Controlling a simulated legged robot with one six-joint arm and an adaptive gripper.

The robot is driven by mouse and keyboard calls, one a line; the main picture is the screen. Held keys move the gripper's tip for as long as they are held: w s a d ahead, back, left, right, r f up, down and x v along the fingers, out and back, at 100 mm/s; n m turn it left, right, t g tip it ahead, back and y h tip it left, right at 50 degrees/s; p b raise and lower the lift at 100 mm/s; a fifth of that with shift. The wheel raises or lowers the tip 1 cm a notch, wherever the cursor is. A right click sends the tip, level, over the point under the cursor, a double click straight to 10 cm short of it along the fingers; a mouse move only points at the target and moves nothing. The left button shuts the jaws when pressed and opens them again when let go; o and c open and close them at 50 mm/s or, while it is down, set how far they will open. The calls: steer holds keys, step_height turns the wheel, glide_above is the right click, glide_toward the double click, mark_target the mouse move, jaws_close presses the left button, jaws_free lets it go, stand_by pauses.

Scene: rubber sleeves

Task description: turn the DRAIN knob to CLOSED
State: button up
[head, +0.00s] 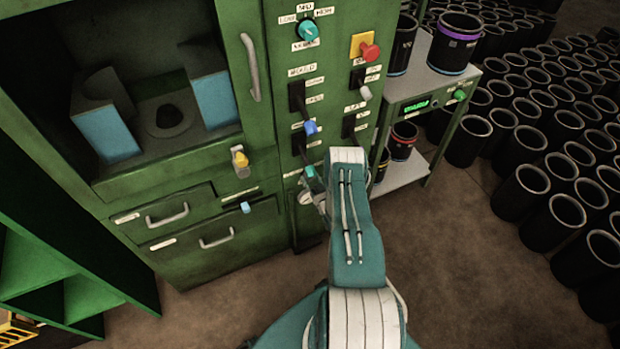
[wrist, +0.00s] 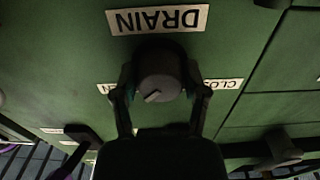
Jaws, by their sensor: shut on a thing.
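In the wrist view the DRAIN knob (wrist: 158,75) is a dark round knob on the green panel. The DRAIN label (wrist: 158,19) shows upside down above it. My gripper (wrist: 160,88) is shut on the knob, one finger on each side. A short light mark on the knob face lies at a slant toward the lower left of the picture. The CLOSED label (wrist: 222,84) is at the right, partly covered by a finger. Another label (wrist: 106,88) at the left is mostly covered. In the head view my arm hides the knob.
The green cabinet (head: 185,195) carries several other controls close by: a blue-tipped lever (head: 310,128), a teal knob (head: 308,30) and a red button (head: 370,52). Many black sleeves (head: 525,195) stand on the floor.

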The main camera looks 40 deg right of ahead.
steer(key=shift+w+n, duration=0.1)
steer(key=shift+n, duration=0.3)
steer(key=n, duration=0.4)
steer(key=shift+r, duration=0.1)
steer(key=n, duration=1)
steer(key=shift+a+n, duration=0.1)
steer(key=shift+n, duration=1.4)
steer(key=shift+a+f+n, duration=0.1)
steer(key=shift+f+n, duration=0.1)
steer(key=shift+n, duration=0.1)
steer(key=o, duration=1.2)
steer(key=shift+c, duration=0.2)
